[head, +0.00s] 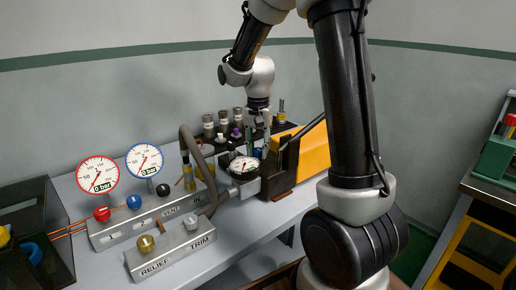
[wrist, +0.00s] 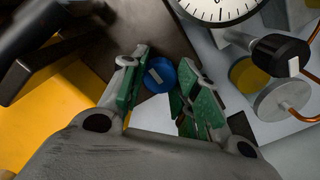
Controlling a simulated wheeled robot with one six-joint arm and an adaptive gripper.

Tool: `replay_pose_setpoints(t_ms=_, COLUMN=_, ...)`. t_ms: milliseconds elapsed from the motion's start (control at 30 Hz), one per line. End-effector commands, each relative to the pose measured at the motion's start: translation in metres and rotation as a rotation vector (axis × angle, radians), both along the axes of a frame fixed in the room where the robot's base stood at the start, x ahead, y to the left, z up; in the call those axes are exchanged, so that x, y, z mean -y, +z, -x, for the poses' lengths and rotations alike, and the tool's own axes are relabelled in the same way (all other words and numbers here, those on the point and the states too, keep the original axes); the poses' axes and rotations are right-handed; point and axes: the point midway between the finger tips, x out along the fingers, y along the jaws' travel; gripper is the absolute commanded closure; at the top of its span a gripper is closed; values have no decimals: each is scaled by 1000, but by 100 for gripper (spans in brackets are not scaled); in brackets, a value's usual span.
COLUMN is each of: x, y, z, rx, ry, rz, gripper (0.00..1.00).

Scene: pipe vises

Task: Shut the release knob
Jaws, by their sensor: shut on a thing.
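A small round blue knob (wrist: 160,75) with a pale mark shows in the wrist view between the green-padded fingers of my gripper (wrist: 162,66), which is shut on it. In the head view my gripper (head: 263,138) points down beside the dark vise block (head: 279,178), and the blue knob (head: 257,152) shows only as a small patch near the fingertips. No label can be read on this knob, and its turned position cannot be told.
A round gauge (head: 243,167) sits just in front of the gripper. A yellow block (head: 312,150) and a dark lever are to the right. Bottles stand behind. A panel with VENT, RELIEF (head: 155,268) and TRIM labels, coloured knobs and two 0 bar gauges is to the left.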

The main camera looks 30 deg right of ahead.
Motion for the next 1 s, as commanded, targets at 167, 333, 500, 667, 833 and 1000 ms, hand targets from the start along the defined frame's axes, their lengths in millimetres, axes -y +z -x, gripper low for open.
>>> replay_pose_setpoints(t_ms=167, x=0, y=1, z=0, rx=2, ry=-15, rz=1, gripper=93)
replay_pose_setpoints(t_ms=333, x=0, y=1, z=0, rx=1, ry=-16, rz=0, gripper=93)
replay_pose_setpoints(t_ms=500, x=0, y=1, z=0, rx=1, ry=-16, rz=0, gripper=68)
replay_pose_setpoints(t_ms=667, x=0, y=0, z=0, rx=1, ry=-15, rz=0, gripper=47)
replay_pose_setpoints(t_ms=833, x=0, y=0, z=0, rx=0, ry=-15, rz=0, gripper=47)
replay_pose_setpoints(t_ms=1000, x=0, y=5, z=-1, rx=2, ry=-15, rz=1, gripper=47)
